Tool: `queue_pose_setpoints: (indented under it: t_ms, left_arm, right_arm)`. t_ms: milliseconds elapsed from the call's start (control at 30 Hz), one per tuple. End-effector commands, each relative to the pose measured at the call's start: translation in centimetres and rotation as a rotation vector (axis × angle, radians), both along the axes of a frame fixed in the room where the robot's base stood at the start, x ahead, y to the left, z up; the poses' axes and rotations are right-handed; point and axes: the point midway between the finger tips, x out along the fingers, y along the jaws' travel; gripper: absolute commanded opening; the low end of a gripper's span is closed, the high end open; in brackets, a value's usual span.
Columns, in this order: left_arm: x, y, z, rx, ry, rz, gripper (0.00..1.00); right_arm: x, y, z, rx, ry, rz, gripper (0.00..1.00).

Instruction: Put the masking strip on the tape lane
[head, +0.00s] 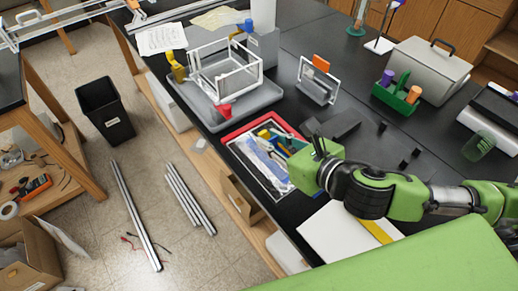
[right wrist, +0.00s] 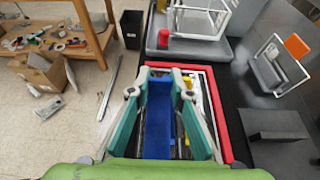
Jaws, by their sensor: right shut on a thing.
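My right gripper (head: 316,148) is over the right side of the red-rimmed tray (head: 226,140). In the right wrist view, its teal fingers (right wrist: 160,90) are shut on a blue strip-like piece (right wrist: 158,145), which I take to be the masking strip. The fingers hide part of it, and I cannot tell if it is clear of the tray. A white panel (head: 325,235) with a yellow band (head: 376,231), perhaps the tape lane, lies on the black bench, partly hidden by my right arm. My left gripper is not in view.
A white extrusion frame (head: 228,74) stands on a grey base behind the tray. A small frame with an orange tab (head: 320,62), a dark block (head: 340,124) and a green caddy (head: 398,94) are further right. The bench's left edge runs beside the tray.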

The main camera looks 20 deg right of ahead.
Motion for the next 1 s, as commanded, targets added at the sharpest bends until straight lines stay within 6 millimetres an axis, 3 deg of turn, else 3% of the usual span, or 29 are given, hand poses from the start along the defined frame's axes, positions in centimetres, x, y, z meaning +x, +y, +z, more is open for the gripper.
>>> queue_pose_setpoints:
  t_ms: [33, 433, 500, 600, 700, 833, 1000]
  left_arm:
    - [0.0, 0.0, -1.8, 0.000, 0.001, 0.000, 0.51]
    - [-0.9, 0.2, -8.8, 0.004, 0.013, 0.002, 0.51]
    - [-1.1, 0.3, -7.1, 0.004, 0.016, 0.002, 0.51]
    - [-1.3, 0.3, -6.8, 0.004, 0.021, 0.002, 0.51]
    - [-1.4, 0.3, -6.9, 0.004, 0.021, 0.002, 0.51]
    - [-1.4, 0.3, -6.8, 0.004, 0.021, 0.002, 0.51]
    - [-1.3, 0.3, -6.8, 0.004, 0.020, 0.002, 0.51]
  right_arm:
    - [0.7, 0.2, -1.0, 0.002, -0.008, 0.000, 0.05]
    - [3.7, 0.8, -2.4, 0.002, -0.008, 0.003, 0.05]
    - [5.7, 1.1, -2.4, 0.003, 0.001, -0.002, 0.05]
    - [8.1, 1.5, -3.5, 0.003, 0.001, -0.002, 0.05]
    - [9.7, 1.8, -5.8, 0.002, 0.005, -0.002, 0.05]
    - [11.4, 2.0, -7.8, 0.001, 0.002, -0.002, 0.05]
    - [12.4, 2.2, -8.9, 0.000, -0.001, 0.000, 0.05]
